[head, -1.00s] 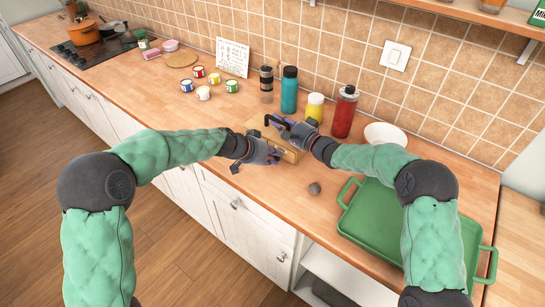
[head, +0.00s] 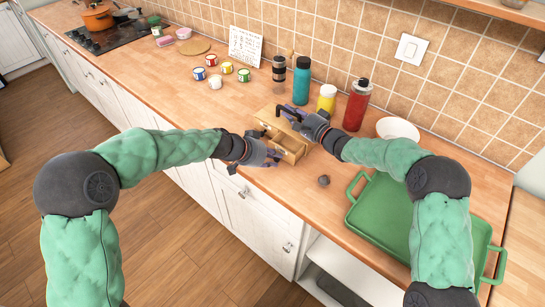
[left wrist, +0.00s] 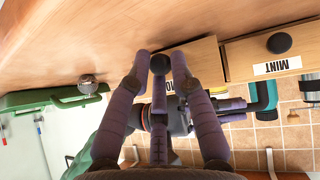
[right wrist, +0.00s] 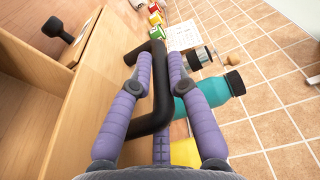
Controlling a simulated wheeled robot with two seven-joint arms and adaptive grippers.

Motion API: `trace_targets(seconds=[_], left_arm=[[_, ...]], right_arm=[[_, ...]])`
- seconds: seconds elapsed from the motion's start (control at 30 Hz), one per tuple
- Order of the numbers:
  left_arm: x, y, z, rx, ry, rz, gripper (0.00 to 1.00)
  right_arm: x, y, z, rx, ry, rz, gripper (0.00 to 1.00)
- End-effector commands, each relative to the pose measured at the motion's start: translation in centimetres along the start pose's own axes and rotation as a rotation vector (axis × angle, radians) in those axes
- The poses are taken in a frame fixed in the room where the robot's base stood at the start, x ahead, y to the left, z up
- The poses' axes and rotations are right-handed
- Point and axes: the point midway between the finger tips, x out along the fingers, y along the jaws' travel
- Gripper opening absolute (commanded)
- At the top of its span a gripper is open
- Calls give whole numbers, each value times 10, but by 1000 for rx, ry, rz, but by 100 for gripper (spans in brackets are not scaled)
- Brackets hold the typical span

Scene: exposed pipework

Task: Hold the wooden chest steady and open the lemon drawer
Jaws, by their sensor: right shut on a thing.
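The wooden chest (head: 266,119) stands on the worktop with its lemon drawer (head: 291,147) pulled part way out; the open inside shows in the head view. In the left wrist view, its label (left wrist: 170,86) is partly hidden by my fingers. My left gripper (head: 270,157) has its fingers close around that drawer's dark round knob (left wrist: 160,64). The mint drawer (left wrist: 290,50) beside it sits further back. My right gripper (head: 300,117) is shut on the black handle (right wrist: 160,90) on top of the chest.
A grey ball-like thing (head: 324,180) and a green tray (head: 375,225) are to the right. A teal bottle (head: 301,82), yellow container (head: 326,99) and red bottle (head: 357,105) stand behind. Several small cans (head: 215,81) are at the back left.

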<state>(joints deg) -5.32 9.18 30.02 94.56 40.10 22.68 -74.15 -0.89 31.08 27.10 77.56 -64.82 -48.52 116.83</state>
Motion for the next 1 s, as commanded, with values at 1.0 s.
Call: trace_targets(seconds=[1.0], left_arm=[[-98,0,0,0,1,-1,44]], right_arm=[[0,-2,0,-2,0,-3,0]])
